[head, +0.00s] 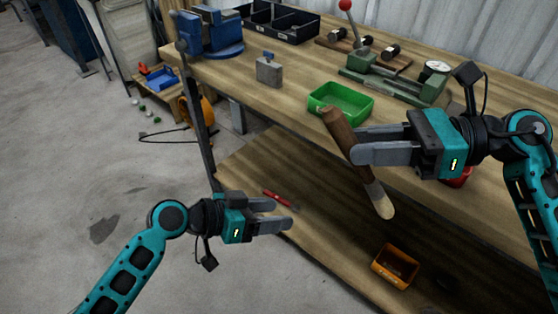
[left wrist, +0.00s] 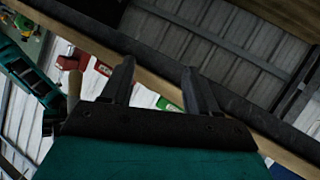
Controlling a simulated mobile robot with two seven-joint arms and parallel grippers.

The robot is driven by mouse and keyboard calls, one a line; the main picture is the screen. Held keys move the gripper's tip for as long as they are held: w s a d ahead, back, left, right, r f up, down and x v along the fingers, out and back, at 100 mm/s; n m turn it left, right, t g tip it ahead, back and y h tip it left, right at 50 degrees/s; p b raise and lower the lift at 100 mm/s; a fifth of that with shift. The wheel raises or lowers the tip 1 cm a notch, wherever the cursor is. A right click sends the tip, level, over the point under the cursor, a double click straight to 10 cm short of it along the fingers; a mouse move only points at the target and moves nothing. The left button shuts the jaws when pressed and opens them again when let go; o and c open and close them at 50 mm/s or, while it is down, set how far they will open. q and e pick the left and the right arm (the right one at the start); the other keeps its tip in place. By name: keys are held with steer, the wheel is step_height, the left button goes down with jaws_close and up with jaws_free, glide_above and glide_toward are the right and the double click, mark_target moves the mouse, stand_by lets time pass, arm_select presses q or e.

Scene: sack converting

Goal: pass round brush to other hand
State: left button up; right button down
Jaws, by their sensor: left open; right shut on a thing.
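The round brush (head: 341,128) has a brown upper part and a pale rounded lower end. In the head view it hangs tilted in the air in front of the bench, its pale end down and to the right. My right gripper (head: 358,153) is shut on it around the middle, and the fingers hide part of it. My left gripper (head: 291,214) is lower and further left, open and empty, apart from the brush. Its two spread fingers show in the left wrist view (left wrist: 158,85) with nothing between them. I cannot clearly make out the brush there.
The wooden bench (head: 290,100) carries a green tray (head: 341,100), a grey metal can (head: 269,70), a blue vise (head: 213,35) and a green lever tool (head: 395,82). A red-handled tool (head: 277,197) and an orange bin (head: 395,266) are on the lower shelf. Open floor lies left.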

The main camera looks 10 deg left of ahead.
arm_select(q)
step_height(320, 180, up, 9)
steer(key=d+m+g+h, duration=0.2)
steer(key=m+g+h, duration=0.1)
steer(key=m+h, duration=0.1)
steer(key=m+g+h, duration=0.3)
steer(key=m, duration=0.2)
glide_toward(360, 174)
steer(key=d, duration=0.3)
steer(key=w+d, duration=0.1)
steer(key=d, duration=0.3)
steer(key=d+f, duration=0.1)
steer(key=d, duration=0.2)
steer(key=shift+w+d, duration=0.25)
steer(key=shift+w, duration=0.1)
steer(key=c, duration=1.1)
arm_select(e)
steer(key=c, duration=0.8)
jaws_free()
steer(key=shift+d, duration=0.1)
